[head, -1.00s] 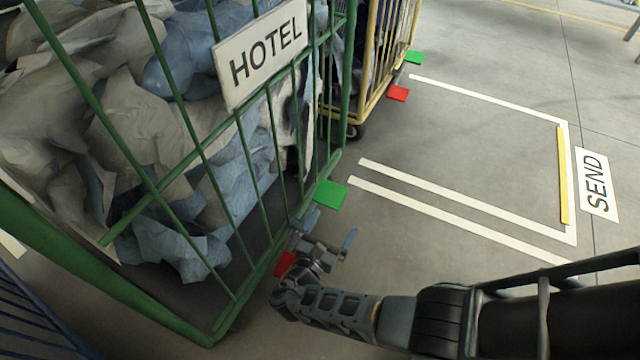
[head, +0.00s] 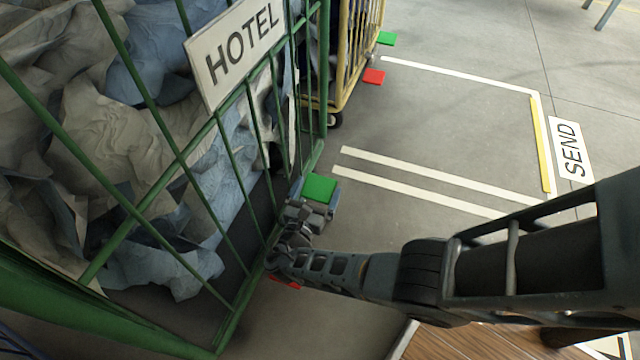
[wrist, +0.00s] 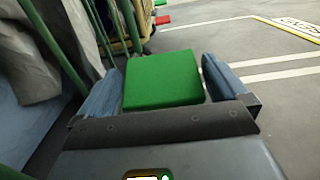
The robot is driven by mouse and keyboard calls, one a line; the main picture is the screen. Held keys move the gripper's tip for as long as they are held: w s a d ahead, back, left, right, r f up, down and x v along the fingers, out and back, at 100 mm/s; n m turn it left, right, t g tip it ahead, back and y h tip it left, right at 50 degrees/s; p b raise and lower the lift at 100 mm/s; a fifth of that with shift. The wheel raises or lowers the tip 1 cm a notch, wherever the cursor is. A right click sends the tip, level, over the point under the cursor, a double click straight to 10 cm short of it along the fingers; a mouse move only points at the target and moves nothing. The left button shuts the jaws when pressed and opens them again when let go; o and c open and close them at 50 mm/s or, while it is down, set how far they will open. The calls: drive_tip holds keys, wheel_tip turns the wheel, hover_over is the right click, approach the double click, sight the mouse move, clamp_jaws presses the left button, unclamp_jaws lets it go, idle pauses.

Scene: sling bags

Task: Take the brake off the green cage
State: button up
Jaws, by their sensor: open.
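The green cage (head: 228,142) fills the left of the head view, with a HOTEL sign on its side and crumpled laundry inside. A green pedal (head: 320,188) sticks out low from its side. My gripper (head: 311,206) is at this pedal, and in the wrist view the pedal (wrist: 162,80) lies between the two spread fingers. The fingers are open; I cannot tell whether either touches the pedal. A red pedal (head: 284,282) of the same cage is mostly hidden behind my arm.
A yellow cage (head: 352,50) stands behind, with its own green pedal (head: 387,38) and red pedal (head: 374,76). Open floor with white lines and a SEND sign (head: 570,150) lies to the right. A wooden surface (head: 470,342) shows at the bottom.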

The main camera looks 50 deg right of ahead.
drive_tip(key=shift+x, duration=1.4)
drive_tip(key=shift+c, duration=0.3)
drive_tip(key=c, duration=1.1)
